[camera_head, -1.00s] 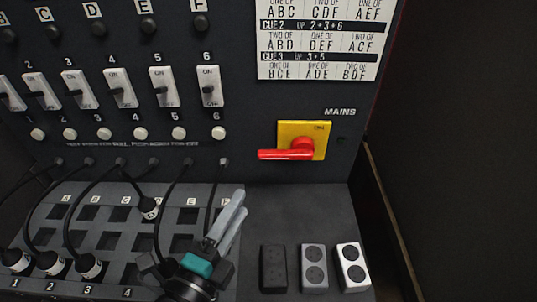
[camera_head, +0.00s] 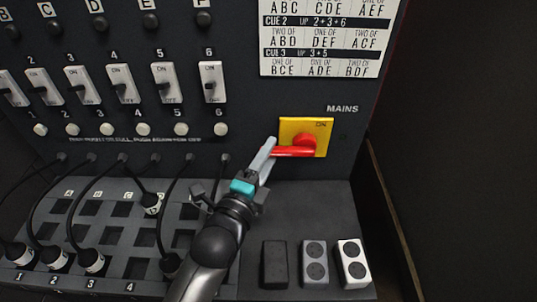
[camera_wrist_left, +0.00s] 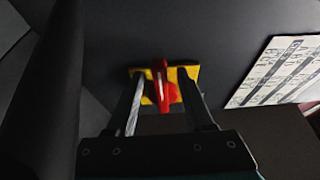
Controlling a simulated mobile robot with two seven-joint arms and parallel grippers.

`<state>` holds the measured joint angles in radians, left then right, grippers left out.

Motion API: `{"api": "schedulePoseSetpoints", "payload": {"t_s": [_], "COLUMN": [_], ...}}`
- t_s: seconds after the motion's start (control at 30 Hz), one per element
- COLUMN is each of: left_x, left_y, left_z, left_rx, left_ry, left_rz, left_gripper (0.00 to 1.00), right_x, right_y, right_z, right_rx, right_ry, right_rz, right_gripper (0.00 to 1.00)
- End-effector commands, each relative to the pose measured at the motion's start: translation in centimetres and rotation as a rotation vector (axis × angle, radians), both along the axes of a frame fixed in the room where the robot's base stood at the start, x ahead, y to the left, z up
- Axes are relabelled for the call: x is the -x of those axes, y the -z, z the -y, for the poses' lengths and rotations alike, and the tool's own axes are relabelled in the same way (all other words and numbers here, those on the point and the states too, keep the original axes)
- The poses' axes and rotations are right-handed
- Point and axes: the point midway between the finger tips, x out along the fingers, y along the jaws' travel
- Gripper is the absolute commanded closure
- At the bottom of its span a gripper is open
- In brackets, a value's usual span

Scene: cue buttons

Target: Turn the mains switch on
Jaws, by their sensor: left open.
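The mains switch is a red handle (camera_head: 293,152) on a yellow plate (camera_head: 321,127) at the right of the dark panel. The handle lies horizontally, pointing left, and "ON" is printed at the plate's upper right. My left gripper (camera_head: 267,157) is at the handle's left end in the head view. In the left wrist view the red handle (camera_wrist_left: 163,86) lies between the two open fingers of my left gripper (camera_wrist_left: 162,112), with the yellow plate (camera_wrist_left: 187,73) behind it. I cannot tell whether either finger touches the handle. My right gripper is not in view.
Numbered toggle switches (camera_head: 212,82) with white buttons run along the panel at left. Cables and plugs (camera_head: 92,260) lie over a socket grid below. Three small blocks (camera_head: 314,264) sit on the ledge at lower right. A cue chart (camera_head: 322,38) is above the mains.

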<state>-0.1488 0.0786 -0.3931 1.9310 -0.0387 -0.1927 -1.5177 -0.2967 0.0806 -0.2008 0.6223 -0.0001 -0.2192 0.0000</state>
Motion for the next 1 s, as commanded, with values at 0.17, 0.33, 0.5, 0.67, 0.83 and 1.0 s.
{"api": "schedulePoseSetpoints", "payload": {"t_s": [0.17,0.33,0.5,0.67,0.83,1.0], "left_x": [-0.33,-0.32,-0.31,-0.30,-0.30,-0.30], "left_y": [0.02,0.02,0.01,0.02,0.02,0.02], "left_z": [0.16,0.14,0.13,0.13,0.11,0.11], "left_rx": [0.000,0.000,0.000,0.000,0.000,0.000], "left_ry": [0.000,0.000,0.000,0.000,0.000,0.000], "left_rz": [-0.001,-0.001,0.000,0.000,0.000,-0.001], "left_gripper": [0.47,0.47,0.66,0.83,1.00,1.00], "right_x": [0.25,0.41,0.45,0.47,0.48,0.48], "right_y": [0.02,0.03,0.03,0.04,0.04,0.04], "right_z": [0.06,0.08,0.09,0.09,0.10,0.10], "right_rx": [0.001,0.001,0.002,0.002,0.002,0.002], "right_ry": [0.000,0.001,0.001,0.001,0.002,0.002], "right_rz": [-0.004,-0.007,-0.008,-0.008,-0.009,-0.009], "right_gripper": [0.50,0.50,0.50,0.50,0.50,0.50]}}
